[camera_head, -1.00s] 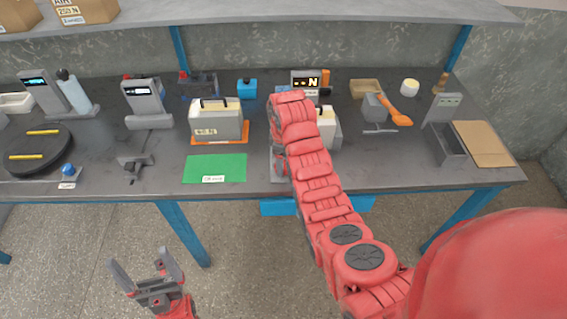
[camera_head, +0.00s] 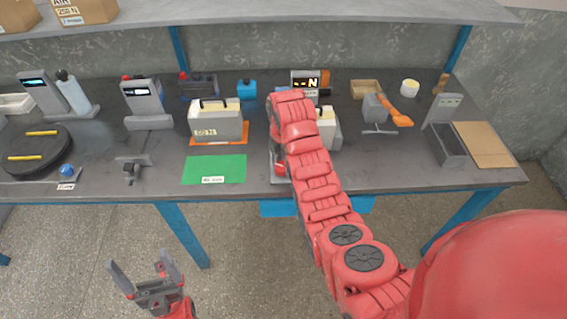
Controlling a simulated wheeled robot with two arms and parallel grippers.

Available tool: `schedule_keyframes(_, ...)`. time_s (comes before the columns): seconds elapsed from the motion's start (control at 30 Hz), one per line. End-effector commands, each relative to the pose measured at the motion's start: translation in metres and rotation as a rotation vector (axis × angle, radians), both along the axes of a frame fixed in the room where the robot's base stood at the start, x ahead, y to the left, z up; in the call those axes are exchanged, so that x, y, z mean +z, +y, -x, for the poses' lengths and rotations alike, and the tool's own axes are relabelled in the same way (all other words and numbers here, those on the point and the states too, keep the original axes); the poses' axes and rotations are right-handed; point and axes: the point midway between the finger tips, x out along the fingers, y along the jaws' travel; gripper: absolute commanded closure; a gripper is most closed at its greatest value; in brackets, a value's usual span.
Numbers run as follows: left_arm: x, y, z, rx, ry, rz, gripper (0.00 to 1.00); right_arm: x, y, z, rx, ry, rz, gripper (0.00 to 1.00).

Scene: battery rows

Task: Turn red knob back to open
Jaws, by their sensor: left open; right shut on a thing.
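I cannot make out the red knob; my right arm covers the spot it reaches down to. My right wrist (camera_head: 292,112) is over a grey fixture (camera_head: 276,165) near the table's front edge, right of the green mat. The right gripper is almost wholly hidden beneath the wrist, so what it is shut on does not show. My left gripper (camera_head: 141,263) is open and empty, low in front of the table and well apart from everything on it.
A battery case (camera_head: 217,125) stands on an orange mat, behind the green mat (camera_head: 214,170). A pale container (camera_head: 327,125) stands close to the right of my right wrist. A black disc (camera_head: 22,160) with yellow bars is at left. A grey tray (camera_head: 447,150) is at right.

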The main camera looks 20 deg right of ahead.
Motion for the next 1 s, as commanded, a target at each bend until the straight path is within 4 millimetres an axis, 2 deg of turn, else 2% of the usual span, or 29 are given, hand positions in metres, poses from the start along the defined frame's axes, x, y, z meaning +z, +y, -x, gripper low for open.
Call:
schedule_keyframes(0.7, -0.0031, 0.0001, 0.0000, 0.000, 0.000, 0.000, 0.06, 0.0007, 0.0021, -0.0027, 0.674, -0.003, 0.000, 0.92)
schedule_keyframes(1.0, -0.0037, 0.0000, 0.0000, 0.000, 0.000, 0.000, 0.06, 0.0007, 0.0028, -0.0030, 0.896, -0.003, 0.000, 0.92)
